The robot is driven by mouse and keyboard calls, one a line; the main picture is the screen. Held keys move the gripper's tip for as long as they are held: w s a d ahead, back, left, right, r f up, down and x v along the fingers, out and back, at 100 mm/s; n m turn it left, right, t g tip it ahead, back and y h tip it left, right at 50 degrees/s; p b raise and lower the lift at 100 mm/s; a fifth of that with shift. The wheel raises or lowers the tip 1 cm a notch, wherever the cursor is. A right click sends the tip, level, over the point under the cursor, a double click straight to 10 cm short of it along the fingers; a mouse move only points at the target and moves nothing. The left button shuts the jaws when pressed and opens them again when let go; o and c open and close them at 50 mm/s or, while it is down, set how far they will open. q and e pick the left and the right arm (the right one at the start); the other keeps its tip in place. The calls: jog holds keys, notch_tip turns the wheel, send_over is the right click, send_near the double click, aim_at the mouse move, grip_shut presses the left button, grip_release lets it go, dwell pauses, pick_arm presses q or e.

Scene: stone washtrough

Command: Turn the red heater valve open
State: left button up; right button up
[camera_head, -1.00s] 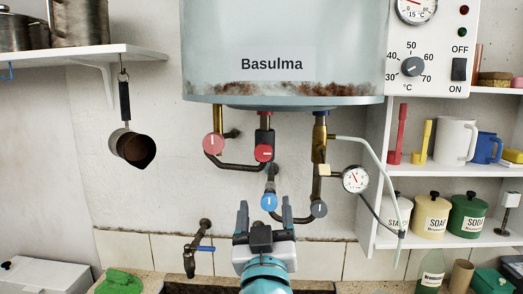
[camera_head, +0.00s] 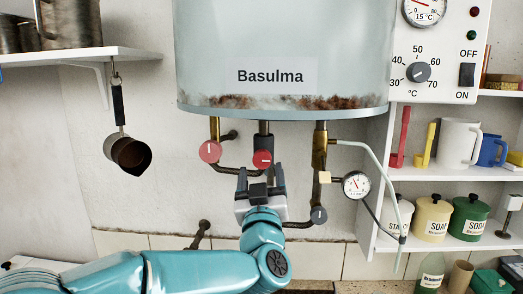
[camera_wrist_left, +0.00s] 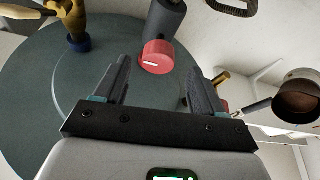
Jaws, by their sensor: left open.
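Two round red valve knobs are on the pipes under the boiler. The left red knob (camera_head: 210,151) has an upright white mark. The middle red knob (camera_head: 262,159) is on a dark fitting, and its white mark lies crosswise in the left wrist view (camera_wrist_left: 157,57). My left gripper (camera_head: 261,176) is open and empty just below the middle knob, fingers pointing up at it. In the left wrist view the knob shows beyond and between the two fingers, seemingly not clasped. The blue knob is hidden behind my gripper. My right gripper is out of view.
The boiler (camera_head: 280,60) hangs just above the knobs. A gauge (camera_head: 356,184) and a grey knob (camera_head: 319,215) are at the right. Shelves with canisters (camera_head: 433,217) stand at the right.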

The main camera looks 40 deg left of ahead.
aim_at(262, 163)
pick_arm(q)
jog(key=p+x, duration=0.1)
jog(key=x, duration=0.4)
jog(key=shift+w+a+p, duration=0.25)
jog(key=shift+w+p, duration=0.1)
jog(key=shift+p, duration=0.05)
jog(key=shift+s+d+r, duration=0.1)
jog(key=shift+d+r, duration=0.05)
jog(key=c, duration=1)
